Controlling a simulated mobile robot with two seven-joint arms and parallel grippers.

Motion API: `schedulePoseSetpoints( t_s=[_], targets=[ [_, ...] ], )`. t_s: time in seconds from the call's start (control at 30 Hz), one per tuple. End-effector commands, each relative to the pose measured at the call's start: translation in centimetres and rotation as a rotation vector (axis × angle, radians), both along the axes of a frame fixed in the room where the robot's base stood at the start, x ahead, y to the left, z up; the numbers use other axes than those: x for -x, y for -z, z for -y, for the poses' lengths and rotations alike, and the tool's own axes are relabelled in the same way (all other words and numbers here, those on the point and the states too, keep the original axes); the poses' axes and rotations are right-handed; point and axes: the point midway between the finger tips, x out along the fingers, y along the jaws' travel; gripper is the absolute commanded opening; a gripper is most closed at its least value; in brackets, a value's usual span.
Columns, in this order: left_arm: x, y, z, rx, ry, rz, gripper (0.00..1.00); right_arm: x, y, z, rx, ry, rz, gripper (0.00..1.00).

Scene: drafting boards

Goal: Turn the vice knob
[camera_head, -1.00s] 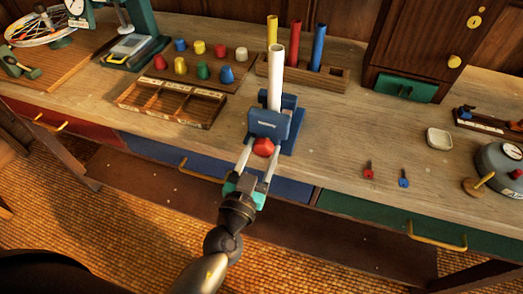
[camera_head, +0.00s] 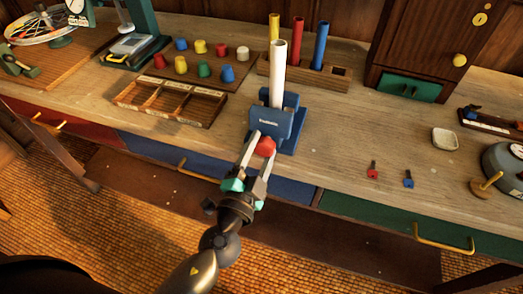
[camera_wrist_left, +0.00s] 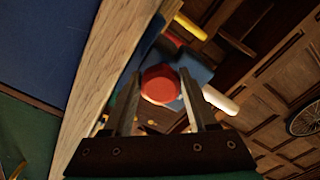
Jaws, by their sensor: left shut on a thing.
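The blue vice (camera_head: 278,122) stands at the front edge of the workbench and holds an upright white tube (camera_head: 278,75). Its red knob (camera_head: 265,146) faces the front. My left gripper (camera_head: 259,150) comes from the front and is shut on the red knob, one finger on each side. In the left wrist view the knob (camera_wrist_left: 160,84) sits between the two fingers, and the picture is strongly rolled. My right gripper is not in view.
A wooden tray (camera_head: 170,101) and several coloured pegs lie left of the vice. A rack (camera_head: 335,74) with coloured tubes stands behind it.

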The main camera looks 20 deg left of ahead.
Motion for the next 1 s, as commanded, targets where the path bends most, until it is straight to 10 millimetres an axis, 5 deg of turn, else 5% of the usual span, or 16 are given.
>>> schedulePoseSetpoints(
  t_s=[1.0],
  targets=[
    [0.02,-0.47,-0.04,-0.969,0.002,0.033,0.02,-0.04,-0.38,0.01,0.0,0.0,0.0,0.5]
  ],
)
